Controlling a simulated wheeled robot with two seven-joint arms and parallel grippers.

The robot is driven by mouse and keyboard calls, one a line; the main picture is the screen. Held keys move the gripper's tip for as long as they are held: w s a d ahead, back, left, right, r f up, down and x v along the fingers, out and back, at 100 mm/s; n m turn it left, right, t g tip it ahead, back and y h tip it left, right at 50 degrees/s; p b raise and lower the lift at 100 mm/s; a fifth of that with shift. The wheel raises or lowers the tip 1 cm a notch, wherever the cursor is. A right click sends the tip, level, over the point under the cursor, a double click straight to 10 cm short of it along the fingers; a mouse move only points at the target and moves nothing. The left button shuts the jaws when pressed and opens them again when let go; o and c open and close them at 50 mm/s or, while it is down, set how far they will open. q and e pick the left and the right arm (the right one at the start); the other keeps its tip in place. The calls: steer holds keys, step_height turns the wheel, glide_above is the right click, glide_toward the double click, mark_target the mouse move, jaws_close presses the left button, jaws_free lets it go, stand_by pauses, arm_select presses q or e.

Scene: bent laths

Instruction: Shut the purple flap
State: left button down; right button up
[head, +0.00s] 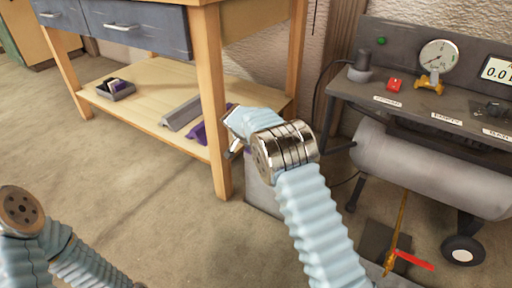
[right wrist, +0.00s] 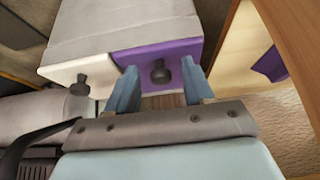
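In the right wrist view a pale box (right wrist: 125,25) has a purple flap (right wrist: 190,52) on its near face, with a dark knob (right wrist: 160,74) on it. My right gripper (right wrist: 159,82) is open, with one blue finger on each side of the knob. I cannot tell whether the fingers touch the flap. In the head view the right gripper (head: 236,148) is mostly hidden by its own wrist, above the box (head: 262,195), and the purple flap is hidden there. My left arm is at the lower left; its gripper is out of view.
A white flap (right wrist: 75,75) with its own dark knob sits left of the purple one. A wooden workbench (head: 215,100) stands close by; its lower shelf (head: 150,113) holds grey and purple pieces. A compressor tank (head: 430,165) stands to the right. The floor at left is clear.

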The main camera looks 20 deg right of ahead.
steer(key=shift+r, duration=0.25)
steer(key=p+v, duration=0.2)
steer(key=v, duration=1.1)
steer(key=shift+s+a, duration=0.15)
steer(key=shift+s, duration=0.05)
